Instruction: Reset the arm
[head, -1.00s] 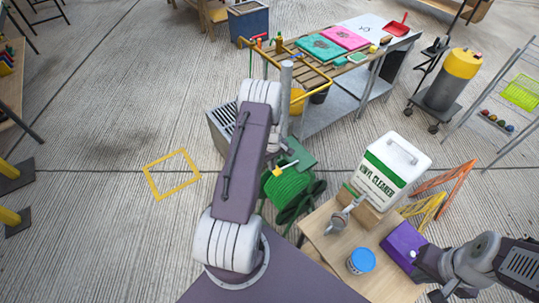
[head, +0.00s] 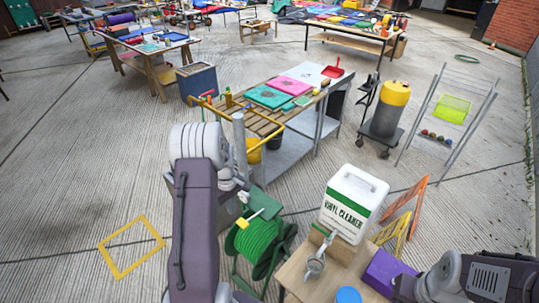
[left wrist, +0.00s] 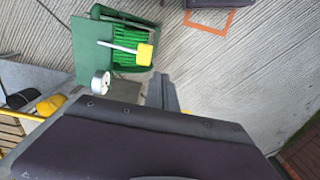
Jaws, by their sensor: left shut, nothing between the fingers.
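My left arm (head: 198,220) rises at the lower left of centre in the head view, its purple link upright and its white joint at the top. My left gripper (head: 238,186) is partly hidden behind that arm, beside the green hose reel (head: 257,240); it is shut and empty. In the left wrist view a dark purple part of my own body fills the bottom, with the green hose reel (left wrist: 128,55) beyond it. My right arm (head: 480,278) comes in at the lower right; its gripper end (head: 408,286) is near the purple box, and its jaws are unclear.
A vinyl cleaner jug (head: 352,205), a purple box (head: 384,272) and a blue-lidded tub (head: 348,295) stand on the small wooden table (head: 293,272). A workbench (head: 262,120) stands ahead. Left floor around the yellow square (head: 122,268) is open.

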